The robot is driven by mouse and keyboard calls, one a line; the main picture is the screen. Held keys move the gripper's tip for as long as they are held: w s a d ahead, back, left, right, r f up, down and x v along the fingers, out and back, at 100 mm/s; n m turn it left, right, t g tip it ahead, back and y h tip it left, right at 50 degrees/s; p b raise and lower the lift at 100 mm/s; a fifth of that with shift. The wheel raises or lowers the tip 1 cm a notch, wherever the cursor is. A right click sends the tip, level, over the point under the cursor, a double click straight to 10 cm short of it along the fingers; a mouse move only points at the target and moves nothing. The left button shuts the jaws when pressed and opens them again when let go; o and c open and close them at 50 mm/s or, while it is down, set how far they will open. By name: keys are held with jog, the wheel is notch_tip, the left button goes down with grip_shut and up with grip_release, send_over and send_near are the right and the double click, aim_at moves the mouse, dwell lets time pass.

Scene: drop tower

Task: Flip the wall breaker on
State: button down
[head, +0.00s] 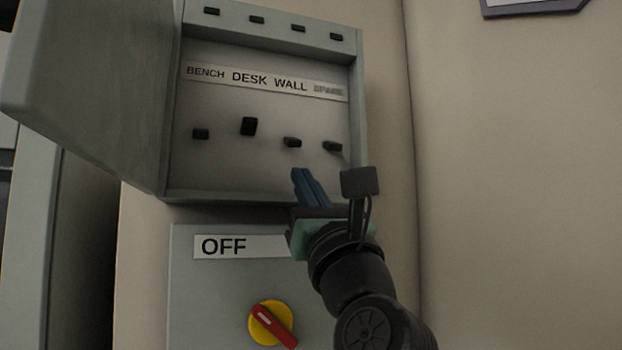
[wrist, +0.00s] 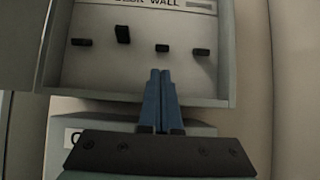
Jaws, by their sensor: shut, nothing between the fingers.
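The open breaker box (head: 362,120) has a label strip (head: 220,76) reading BENCH, DESK, WALL and a blurred fourth word. Below it is a row of black switches. The wall breaker (head: 292,142), third from the left, sits low like the bench breaker (head: 200,134); the desk breaker (head: 249,126) stands higher. The wall breaker also shows in the wrist view (wrist: 162,48). My gripper (head: 302,174) has blue fingers shut together with nothing between them. In the wrist view its fingertips (wrist: 160,72) are just below the wall breaker, apart from it.
The box door (head: 95,85) hangs open at the left. The fourth breaker (head: 333,147) is close to the right of the wall breaker. Below the box is a panel with an OFF label (head: 225,246) and a red and yellow rotary switch (head: 271,324). Bare wall lies to the right.

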aim_at(300, 147)
jog(key=shift+p+x, duration=0.85)
jog(key=shift+x, duration=1.55)
jog(key=shift+s+d+r+p, duration=0.1)
jog(key=shift+s+r+p, duration=0.25)
jog(key=shift+p, duration=0.25)
jog(key=shift+s+d+r+p, duration=0.1)
jog(key=shift+s+r+p, duration=0.1)
jog(key=shift+r+p, duration=0.3)
jog(key=shift+s+d+r+p, duration=0.1)
jog(key=shift+s+r+p, duration=0.15)
jog(key=shift+r+p, duration=0.2)
jog(key=shift+f, duration=0.2)
